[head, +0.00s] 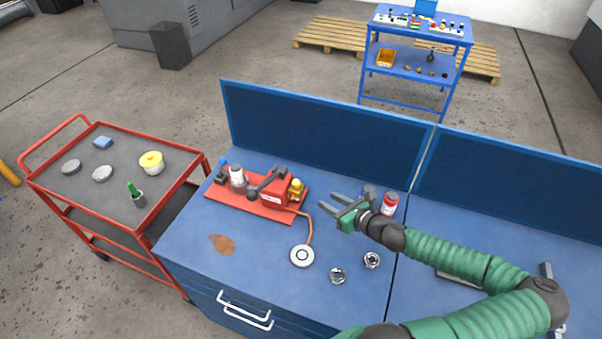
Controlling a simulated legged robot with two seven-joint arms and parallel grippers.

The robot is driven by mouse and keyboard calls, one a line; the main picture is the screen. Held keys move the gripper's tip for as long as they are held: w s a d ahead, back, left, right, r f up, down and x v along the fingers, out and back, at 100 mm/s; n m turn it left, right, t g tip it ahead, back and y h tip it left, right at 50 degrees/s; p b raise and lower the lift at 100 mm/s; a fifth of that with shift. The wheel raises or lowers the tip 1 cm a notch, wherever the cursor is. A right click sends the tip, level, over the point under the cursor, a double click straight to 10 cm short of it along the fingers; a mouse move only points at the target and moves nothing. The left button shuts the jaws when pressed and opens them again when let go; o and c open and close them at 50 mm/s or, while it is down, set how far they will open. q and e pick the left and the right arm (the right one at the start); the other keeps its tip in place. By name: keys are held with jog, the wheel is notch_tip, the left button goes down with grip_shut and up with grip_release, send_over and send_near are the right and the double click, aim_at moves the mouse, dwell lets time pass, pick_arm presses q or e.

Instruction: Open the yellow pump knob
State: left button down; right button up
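The pump is a red machine (274,194) on a red base plate (240,207) on the blue bench. The yellow knob (296,187) sits at the right end of the pump. My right gripper (334,204) is a short way right of the knob, its fingers pointing left toward the pump. Its two fingers are spread apart with nothing between them, and they do not appear to touch the knob. My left gripper is not in view.
A red and white can (389,203) stands just behind my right gripper. A round white disc (302,256) on an orange hose and two metal fittings (338,275) lie on the bench front. A blue panel (320,130) borders the back. A red cart (110,210) stands left.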

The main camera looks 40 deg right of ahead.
aim_at(299, 184)
jog(key=p+x, duration=0.1)
jog(key=x, duration=0.7)
jog(key=p+x, duration=0.2)
jog(key=x, duration=0.6)
jog(key=shift+d+f, duration=0.2)
jog(key=shift+w+f+p, duration=0.15)
jog(key=shift+w+p, duration=0.15)
jog(key=shift+w, duration=0.05)
jog(key=shift+w+a, duration=0.1)
jog(key=shift+a, duration=0.05)
grip_shut()
